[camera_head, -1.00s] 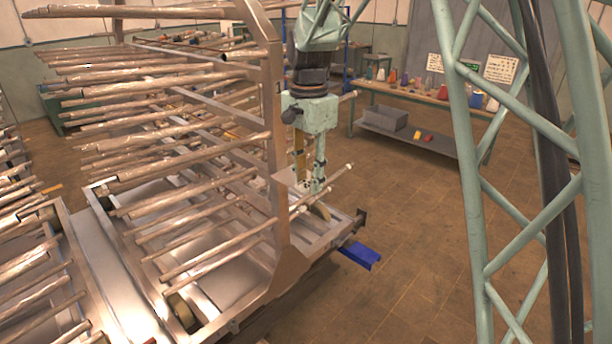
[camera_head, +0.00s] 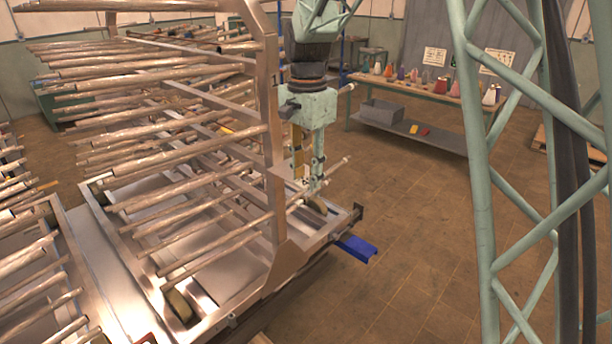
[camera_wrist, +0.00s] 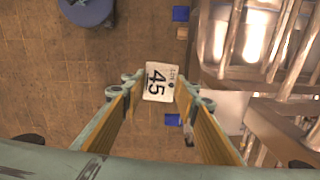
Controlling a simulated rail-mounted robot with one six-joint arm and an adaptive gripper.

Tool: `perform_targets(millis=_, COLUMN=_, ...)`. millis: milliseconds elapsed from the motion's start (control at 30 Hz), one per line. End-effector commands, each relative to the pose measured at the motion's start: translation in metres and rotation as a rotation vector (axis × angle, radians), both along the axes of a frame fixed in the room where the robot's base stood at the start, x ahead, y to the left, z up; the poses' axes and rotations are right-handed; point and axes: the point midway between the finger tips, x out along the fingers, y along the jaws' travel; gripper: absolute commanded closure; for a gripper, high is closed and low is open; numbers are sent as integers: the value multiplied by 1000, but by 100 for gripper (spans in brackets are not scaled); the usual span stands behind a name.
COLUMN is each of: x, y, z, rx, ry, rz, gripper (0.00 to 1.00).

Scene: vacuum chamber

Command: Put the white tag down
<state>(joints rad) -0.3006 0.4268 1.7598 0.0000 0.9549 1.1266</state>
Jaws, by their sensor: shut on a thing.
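The white tag (camera_wrist: 160,84) is a small rounded plate with a black "45" and smaller print. In the wrist view it sits between the fingertips of my gripper (camera_wrist: 159,90), which is shut on it. The tag is held with its printed face towards the wrist camera. In the head view my gripper (camera_head: 309,186) points down beside the right end post of the metal rack (camera_head: 272,150), near the tips of its rods. The tag cannot be made out clearly there.
The rack's many rods stick out close to my gripper. A bench with colourful flasks (camera_head: 440,98) stands behind. Open brown floor (camera_head: 420,220) lies to the right. A blue round stool (camera_wrist: 88,10) shows in the wrist view.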

Motion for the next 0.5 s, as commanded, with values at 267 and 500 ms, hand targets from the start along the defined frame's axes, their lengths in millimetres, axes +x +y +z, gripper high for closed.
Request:
perform_targets(millis=267, x=2, y=-6, z=-11, rx=-1, ry=1, rz=19, gripper=79)
perform_targets(millis=500, x=9, y=-28, z=-54, rx=-1, ry=2, rz=104, gripper=79)
